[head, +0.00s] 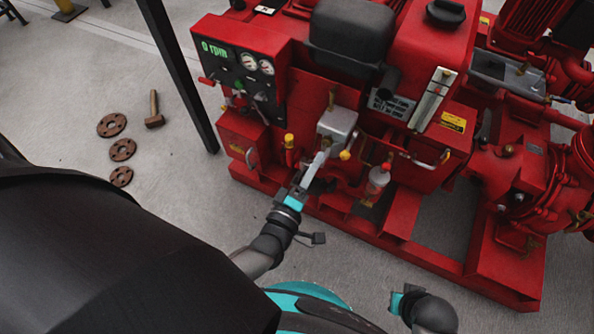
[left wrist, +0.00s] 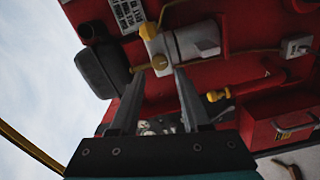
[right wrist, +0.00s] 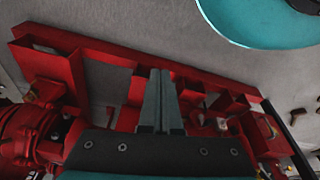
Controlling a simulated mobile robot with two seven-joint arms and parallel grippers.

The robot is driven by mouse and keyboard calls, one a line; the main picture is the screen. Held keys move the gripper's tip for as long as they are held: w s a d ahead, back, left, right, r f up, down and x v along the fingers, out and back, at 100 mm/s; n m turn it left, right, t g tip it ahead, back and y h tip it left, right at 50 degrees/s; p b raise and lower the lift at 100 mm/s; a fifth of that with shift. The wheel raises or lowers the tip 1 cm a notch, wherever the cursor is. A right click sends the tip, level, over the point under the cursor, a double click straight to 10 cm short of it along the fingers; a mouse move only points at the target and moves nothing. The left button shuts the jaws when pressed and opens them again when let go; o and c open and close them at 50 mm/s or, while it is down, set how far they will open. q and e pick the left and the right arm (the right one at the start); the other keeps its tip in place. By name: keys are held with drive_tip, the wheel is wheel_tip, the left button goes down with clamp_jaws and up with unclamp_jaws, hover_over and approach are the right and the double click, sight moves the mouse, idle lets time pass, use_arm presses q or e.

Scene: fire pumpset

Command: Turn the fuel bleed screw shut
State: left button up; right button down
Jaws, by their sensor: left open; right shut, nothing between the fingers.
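In the head view my fingers make the knob hard to pick out. My right gripper (right wrist: 160,85) is shut and empty, away from the engine.
The red pumpset has a panel (head: 240,70) reading 0 rpm, a yellow-topped fitting (head: 288,140) left of the block and a clear bowl (head: 378,180) to its right. A dark post (head: 180,75) stands at left.

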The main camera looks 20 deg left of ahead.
use_arm(q)
drive_tip(key=s+p, duration=0.1)
drive_tip(key=s, duration=0.8)
drive_tip(key=shift+s+a, duration=0.15)
use_arm(e)
drive_tip(key=f, duration=0.1)
drive_tip(key=s+f, duration=0.1)
drive_tip(key=d+f, duration=0.1)
drive_tip(key=shift+s+f, duration=0.15)
drive_tip(key=shift+s, duration=0.2)
